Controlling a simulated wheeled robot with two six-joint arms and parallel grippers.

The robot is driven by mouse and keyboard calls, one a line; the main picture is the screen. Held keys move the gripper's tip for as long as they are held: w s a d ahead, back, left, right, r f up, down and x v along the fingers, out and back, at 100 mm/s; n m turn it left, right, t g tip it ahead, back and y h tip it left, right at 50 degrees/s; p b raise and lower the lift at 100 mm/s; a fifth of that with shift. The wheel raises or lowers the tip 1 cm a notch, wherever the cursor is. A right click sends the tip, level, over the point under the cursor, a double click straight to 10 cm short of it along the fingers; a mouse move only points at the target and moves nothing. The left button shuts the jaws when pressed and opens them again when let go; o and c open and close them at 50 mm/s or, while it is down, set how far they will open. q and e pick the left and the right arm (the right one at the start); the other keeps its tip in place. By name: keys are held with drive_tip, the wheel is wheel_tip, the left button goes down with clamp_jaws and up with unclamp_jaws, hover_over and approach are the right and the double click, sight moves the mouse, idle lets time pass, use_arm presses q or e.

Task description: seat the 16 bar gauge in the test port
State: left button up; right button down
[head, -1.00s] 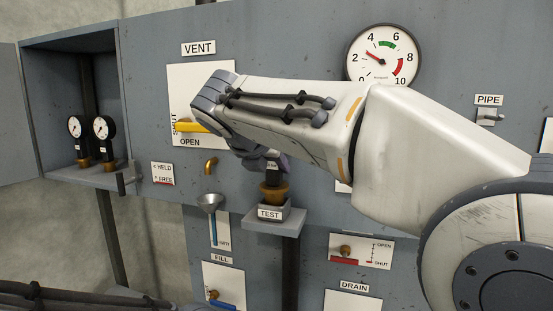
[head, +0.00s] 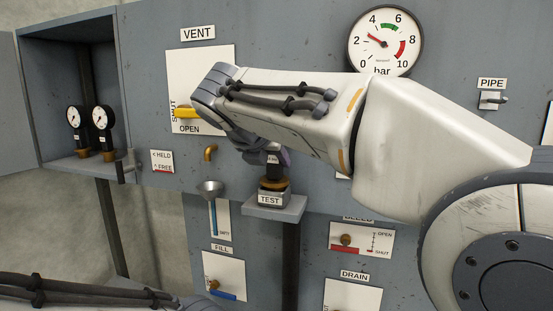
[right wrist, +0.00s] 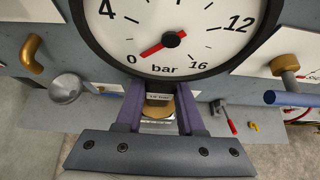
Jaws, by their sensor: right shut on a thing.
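My right gripper (head: 272,158) is shut on the 16 bar gauge just above the test port (head: 270,199). In the right wrist view its purple fingers (right wrist: 159,110) close on the stem below the large white dial of the gauge (right wrist: 172,40), which reads near 0. A brass collar (right wrist: 158,107) shows between the fingers, over the port. In the head view the dial is hidden behind my wrist; only the dark lower part and brass collar (head: 273,184) show, upright over the port. I cannot tell whether the gauge is fully down. My left gripper is out of view.
Two small gauges (head: 88,128) stand on the cabinet shelf at left. A funnel (head: 209,188) and brass spout (head: 210,153) are left of the port. The yellow vent handle (head: 187,112) is behind my wrist. A large panel dial (head: 385,42) is at upper right.

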drive_tip(key=shift+f, duration=0.25)
drive_tip(key=shift+c, duration=2.2)
unclamp_jaws()
drive_tip(key=shift+f, duration=0.15)
drive_tip(key=shift+s+a+r+b, duration=0.15)
drive_tip(key=shift+s+r+b, duration=0.05)
drive_tip(key=shift+s+b, duration=0.15)
drive_tip(key=b+v, duration=0.1)
drive_tip(key=v, duration=0.8)
drive_tip(key=shift+s+r, duration=0.2)
drive_tip(key=shift+r, duration=0.1)
